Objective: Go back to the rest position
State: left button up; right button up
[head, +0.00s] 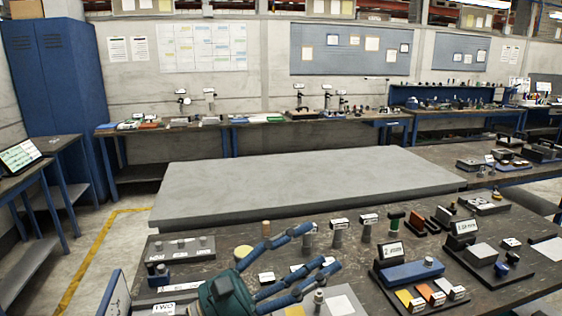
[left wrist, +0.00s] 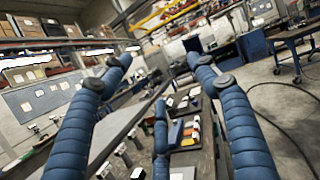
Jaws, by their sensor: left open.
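My left gripper (head: 322,246) reaches over the near workbench in the head view, its blue segmented fingers spread and pointing to the right. It is open and nothing shows between the fingers. In the left wrist view my left gripper (left wrist: 160,65) also shows with its fingers wide apart, one lower between the other two. The fingers hide part of the bench beneath them. My right gripper is in neither view.
The near workbench (head: 225,268) carries several small labelled parts, blocks and posts around and beyond the gripper. A blue bar (head: 411,272) lies to its right. Behind is a wide, bare grey table (head: 310,180). A blue cabinet (head: 55,100) stands at the back left.

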pick_arm(q)
jog(key=w+a+f+n+t+y, duration=0.3)
jog(key=a+n+t+y, duration=0.3)
jog(key=n, duration=0.7)
jog(key=w+a+f+n+t+y, duration=0.45)
jog(key=a+n+y, duration=0.3)
jog(key=n, duration=0.45)
jog(key=s+a+f+n+g+y, duration=0.3)
jog(key=a+f+n, duration=0.25)
jog(key=f, duration=0.25)
jog(key=s+a+f+n+g+y, duration=0.2)
jog(key=s+a+f+n+y, duration=0.15)
jog(key=f+n, duration=0.3)
jog(key=s+a+f+n+g, duration=0.2)
jog(key=s+f+n+g, duration=0.3)
jog(key=s+f, duration=0.55)
jog(key=s+a+f+n+g, duration=0.1)
jog(key=s+f+n+g, duration=0.45)
jog(key=s, duration=0.85)
notch_tip(320, 180, down, 28)
jog(key=s+f+m+g, duration=0.1)
jog(key=s+m+g, duration=0.1)
jog(key=s+a+f, duration=0.3)
jog(key=s+f, duration=1.2)
jog(key=s, duration=0.2)
jog(key=shift+f+g, duration=0.3)
jog(key=shift+g, duration=0.1)
